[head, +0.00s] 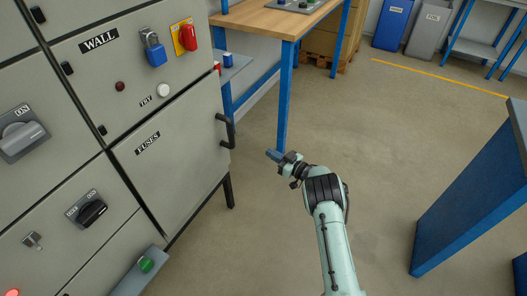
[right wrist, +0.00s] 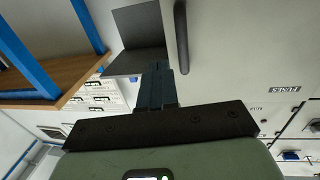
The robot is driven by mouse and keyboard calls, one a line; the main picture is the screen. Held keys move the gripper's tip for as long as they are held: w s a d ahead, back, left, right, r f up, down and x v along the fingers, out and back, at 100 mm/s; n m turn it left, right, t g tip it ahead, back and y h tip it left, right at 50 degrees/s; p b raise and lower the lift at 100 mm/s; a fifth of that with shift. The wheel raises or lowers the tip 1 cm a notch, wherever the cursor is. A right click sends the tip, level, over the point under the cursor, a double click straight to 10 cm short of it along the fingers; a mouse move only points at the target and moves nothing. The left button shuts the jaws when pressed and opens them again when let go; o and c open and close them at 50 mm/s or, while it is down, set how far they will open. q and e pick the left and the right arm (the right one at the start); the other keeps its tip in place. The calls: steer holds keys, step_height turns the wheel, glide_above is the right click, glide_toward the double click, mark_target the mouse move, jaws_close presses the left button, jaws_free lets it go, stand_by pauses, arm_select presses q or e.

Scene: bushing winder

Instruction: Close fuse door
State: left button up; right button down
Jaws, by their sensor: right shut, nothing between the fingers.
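The fuse door (head: 180,165) is the grey cabinet panel labelled FUSES at lower left in the head view. It looks about flush with the cabinet front, but I cannot tell whether it is fully closed. Its black handle (head: 226,131) stands at its right edge. My right gripper (head: 273,155) is shut and empty, to the right of the handle and apart from it. In the right wrist view, my shut fingers (right wrist: 156,85) point toward the door's edge. The handle (right wrist: 181,38) is just right of them, and the door surface (right wrist: 240,50) fills the right. My left gripper is not in view.
The grey cabinet (head: 60,95) carries switches, a blue padlock (head: 155,54) and a red knob (head: 188,36). A workbench (head: 270,20) with blue legs stands behind the handle. A blue panel (head: 470,195) is at the right. The floor between is clear.

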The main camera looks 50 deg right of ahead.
steer(key=shift+s+d, duration=0.35)
steer(key=shift+s, duration=0.35)
steer(key=shift+s+d, duration=0.3)
steer(key=shift+s, duration=0.35)
steer(key=shift+s+d, duration=0.35)
steer(key=shift+s, duration=0.35)
steer(key=shift+f, duration=0.1)
